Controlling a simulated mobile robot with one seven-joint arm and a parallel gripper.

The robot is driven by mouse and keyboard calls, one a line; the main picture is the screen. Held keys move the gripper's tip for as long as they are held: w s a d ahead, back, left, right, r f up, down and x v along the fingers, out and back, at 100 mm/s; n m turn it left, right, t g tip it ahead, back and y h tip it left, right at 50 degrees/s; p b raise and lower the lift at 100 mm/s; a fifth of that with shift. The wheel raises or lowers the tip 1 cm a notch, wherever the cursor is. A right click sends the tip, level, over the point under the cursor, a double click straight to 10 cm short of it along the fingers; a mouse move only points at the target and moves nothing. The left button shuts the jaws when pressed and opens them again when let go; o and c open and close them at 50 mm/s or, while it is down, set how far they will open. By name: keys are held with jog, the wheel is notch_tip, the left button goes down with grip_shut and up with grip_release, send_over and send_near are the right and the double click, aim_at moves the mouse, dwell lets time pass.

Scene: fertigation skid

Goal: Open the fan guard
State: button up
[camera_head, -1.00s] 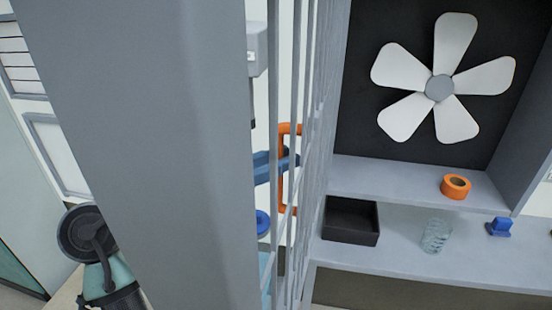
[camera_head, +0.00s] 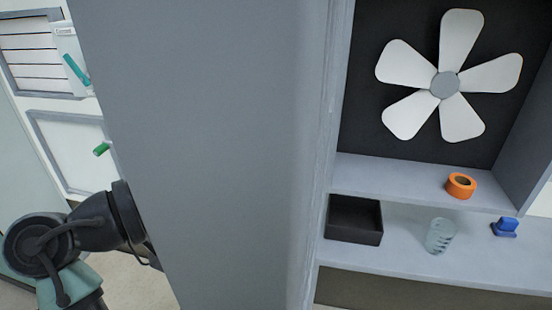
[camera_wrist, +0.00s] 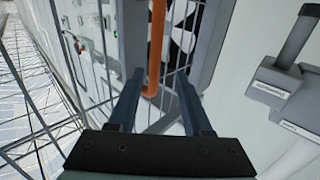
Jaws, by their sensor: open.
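The fan guard (camera_head: 318,150) stands swung out from the fan and is seen nearly edge-on in the head view, where a broad grey face close to the camera hides its bars. In the wrist view its upright bars (camera_wrist: 113,55) show, with its orange handle (camera_wrist: 156,45) in front of them. My gripper (camera_wrist: 159,76) is open, with one dark finger on each side of the handle's lower part; I cannot tell whether they touch it. The white five-bladed fan (camera_head: 445,85) is uncovered in the head view. My gripper is hidden there.
Below the fan, an orange tape roll (camera_head: 460,185) sits on the upper ledge. A black bin (camera_head: 353,220), a clear cup (camera_head: 440,236) and a blue object (camera_head: 505,228) sit on the lower shelf.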

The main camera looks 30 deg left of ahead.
jog(key=b+v, duration=0.1)
jog(key=v, duration=0.7)
jog(key=shift+s, duration=0.2)
jog(key=shift+a, duration=0.1)
